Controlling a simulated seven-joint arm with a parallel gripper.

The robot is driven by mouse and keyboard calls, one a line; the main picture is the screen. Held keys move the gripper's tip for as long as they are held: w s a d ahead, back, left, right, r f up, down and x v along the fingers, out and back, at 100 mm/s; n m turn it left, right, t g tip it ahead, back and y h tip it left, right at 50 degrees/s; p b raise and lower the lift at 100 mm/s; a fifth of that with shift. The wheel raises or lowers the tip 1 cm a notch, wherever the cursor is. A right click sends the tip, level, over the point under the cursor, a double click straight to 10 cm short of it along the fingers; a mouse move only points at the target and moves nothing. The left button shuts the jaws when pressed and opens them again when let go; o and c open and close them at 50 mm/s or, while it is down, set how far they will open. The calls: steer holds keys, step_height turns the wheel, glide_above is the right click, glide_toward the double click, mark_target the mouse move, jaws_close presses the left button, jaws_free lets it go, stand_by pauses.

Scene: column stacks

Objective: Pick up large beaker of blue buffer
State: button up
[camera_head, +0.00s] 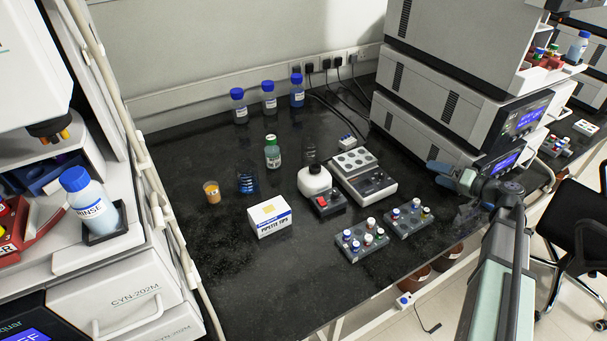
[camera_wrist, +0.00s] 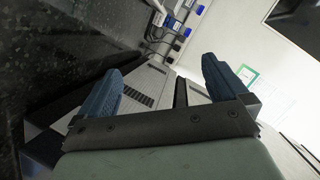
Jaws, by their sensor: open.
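The large beaker of blue buffer (camera_head: 247,182) stands on the black bench in the head view, left of the middle. It is clear with dark blue liquid inside. A smaller beaker of orange liquid (camera_head: 212,192) stands just left of it. My gripper (camera_head: 438,174) is at the right side of the bench, in front of the stacked instruments and far to the right of the blue beaker. In the wrist view my gripper (camera_wrist: 160,82) has its two blue fingers spread apart with nothing between them. The blue beaker is not visible there.
A pipette tips box (camera_head: 269,217) stands in front of the beaker. Blue-capped bottles (camera_head: 269,98) line the back.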

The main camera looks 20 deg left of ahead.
steer(key=w+a+r+m+t, duration=0.1)
steer(key=w+a+r+m, duration=0.4)
steer(key=a, duration=0.4)
steer(key=w+a+r+m+t, duration=0.1)
steer(key=w+a+r+m, duration=0.2)
steer(key=w+a+r, duration=0.6)
steer(key=s+a+r+m, duration=0.25)
steer(key=a+m, duration=0.25)
steer(key=a, duration=0.7)
steer(key=m+g+y, duration=0.1)
steer(key=m+g, duration=0.5)
steer(key=g, duration=0.3)
glide_above(256, 181)
steer(key=d, duration=0.3)
step_height(256, 181, down, 17)
steer(key=shift+a+f, duration=0.15)
steer(key=shift+f, duration=2.85)
steer(key=x, duration=0.5)
steer(key=shift+f, duration=0.15)
